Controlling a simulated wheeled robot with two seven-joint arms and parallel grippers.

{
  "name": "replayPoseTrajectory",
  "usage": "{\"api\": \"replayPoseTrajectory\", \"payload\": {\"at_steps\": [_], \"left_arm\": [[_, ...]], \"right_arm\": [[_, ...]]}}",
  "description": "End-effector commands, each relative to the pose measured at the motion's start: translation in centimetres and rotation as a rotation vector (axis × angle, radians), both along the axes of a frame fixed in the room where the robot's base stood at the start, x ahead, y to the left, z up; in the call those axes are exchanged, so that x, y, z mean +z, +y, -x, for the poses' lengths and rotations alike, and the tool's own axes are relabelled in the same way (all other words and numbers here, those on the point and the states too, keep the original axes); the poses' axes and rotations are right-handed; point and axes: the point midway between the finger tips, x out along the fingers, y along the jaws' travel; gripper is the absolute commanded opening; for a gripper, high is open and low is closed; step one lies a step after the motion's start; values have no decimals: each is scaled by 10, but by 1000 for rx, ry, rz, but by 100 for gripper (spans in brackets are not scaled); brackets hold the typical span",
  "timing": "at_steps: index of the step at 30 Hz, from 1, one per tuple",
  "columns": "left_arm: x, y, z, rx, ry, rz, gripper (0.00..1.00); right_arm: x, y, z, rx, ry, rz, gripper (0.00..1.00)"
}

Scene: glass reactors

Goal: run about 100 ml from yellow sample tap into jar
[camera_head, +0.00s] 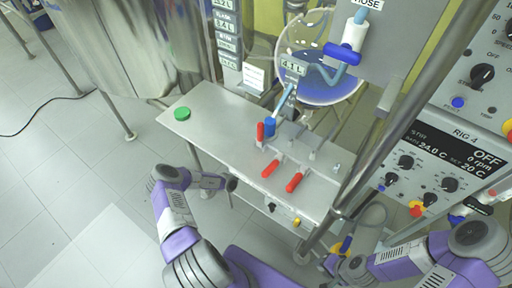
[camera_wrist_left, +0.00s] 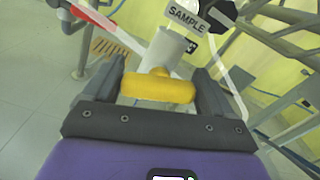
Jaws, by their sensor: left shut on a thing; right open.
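The yellow sample tap handle (camera_wrist_left: 158,87) lies between the fingers of my left gripper (camera_wrist_left: 160,92) in the left wrist view. The gripper is shut on it. A white pipe piece and a SAMPLE label (camera_wrist_left: 188,18) are just beyond it. In the head view my left arm reaches to the bench's front edge, and its fingers are hidden there. My right gripper (camera_head: 342,266) is open at the lower right, close to a blue and yellow fitting (camera_head: 345,245). A green round lid (camera_head: 182,114) is on the bench's left end. I cannot make out the jar.
The steel bench (camera_head: 205,128) carries red-handled valves (camera_head: 270,168) and a blue one. A glass vessel (camera_head: 320,85) with blue liquid hangs behind it. A steel post (camera_head: 385,135) and the RIG-4 control panel (camera_head: 440,165) stand at the right. Open floor is at the left.

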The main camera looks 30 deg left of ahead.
Motion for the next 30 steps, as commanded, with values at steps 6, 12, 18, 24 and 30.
{"api": "replayPoseTrajectory", "payload": {"at_steps": [6, 12, 18, 24, 30], "left_arm": [[-1, 1, 1, 0, 13, 127, 55], [-2, 1, 1, 0, 20, 199, 55], [-3, 1, 1, -1, 23, 225, 55], [-3, 1, 1, -1, 24, 226, 55], [-3, 0, 1, -1, 24, 226, 96]], "right_arm": [[4, 0, 0, 0, 0, 0, 43], [5, 0, 0, 0, 0, 0, 43], [6, 0, 0, 0, 0, 0, 43], [6, 0, 0, 0, 0, 0, 43], [6, 0, 0, 0, 0, 0, 43]]}}
